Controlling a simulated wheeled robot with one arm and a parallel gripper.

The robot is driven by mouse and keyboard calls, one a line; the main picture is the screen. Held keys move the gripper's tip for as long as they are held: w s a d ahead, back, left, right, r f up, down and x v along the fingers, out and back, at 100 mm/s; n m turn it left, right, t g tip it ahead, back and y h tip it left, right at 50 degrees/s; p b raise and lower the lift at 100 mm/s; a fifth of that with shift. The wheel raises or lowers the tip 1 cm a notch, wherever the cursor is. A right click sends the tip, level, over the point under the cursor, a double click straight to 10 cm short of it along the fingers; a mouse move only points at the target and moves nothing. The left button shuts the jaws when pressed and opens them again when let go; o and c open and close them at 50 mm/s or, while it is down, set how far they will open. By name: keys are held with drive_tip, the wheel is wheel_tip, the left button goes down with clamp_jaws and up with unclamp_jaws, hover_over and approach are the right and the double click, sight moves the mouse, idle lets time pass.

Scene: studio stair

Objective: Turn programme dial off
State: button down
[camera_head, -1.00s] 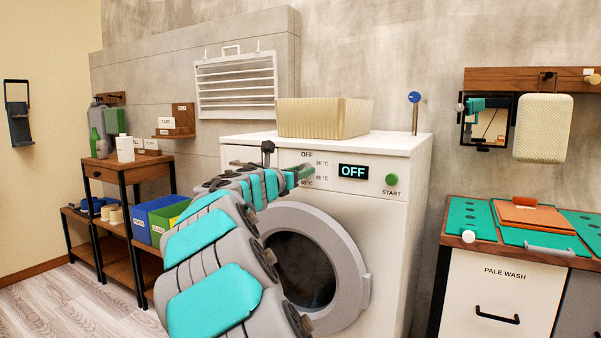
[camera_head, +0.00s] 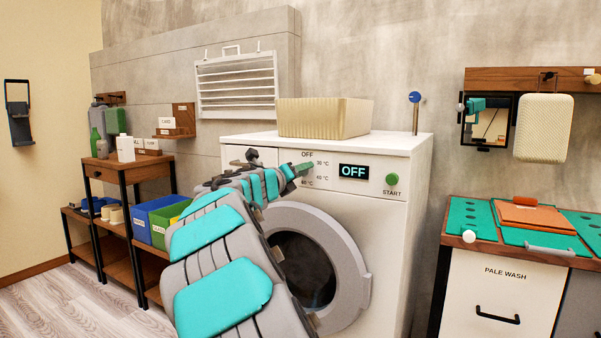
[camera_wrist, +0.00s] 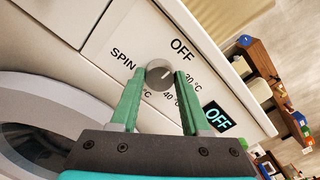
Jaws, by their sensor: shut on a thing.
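The programme dial (camera_wrist: 158,73) is a round grey knob with a pale pointer mark, on the white front panel of the washing machine (camera_head: 392,228). In the wrist view the mark points up and right, roughly toward the printed OFF label (camera_wrist: 181,50). My gripper (camera_wrist: 158,76) has its green fingers on both sides of the dial, shut on it. In the head view my gripper (camera_head: 300,170) is at the panel and hides the dial. The display reads OFF in the head view (camera_head: 353,171) and in the wrist view (camera_wrist: 218,117).
A green START button (camera_head: 392,179) is right of the display. The round door (camera_head: 350,270) is below, partly behind my arm. A ribbed cream basket (camera_head: 322,118) stands on top of the machine. Blue and green bins (camera_head: 160,222) are at left; a workbench (camera_head: 515,290) is at right.

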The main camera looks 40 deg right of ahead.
drive_tip(key=shift+f, duration=0.2)
drive_tip(key=shift+c, duration=1.9)
unclamp_jaws()
drive_tip(key=shift+r, duration=0.15)
drive_tip(key=v, duration=0.8)
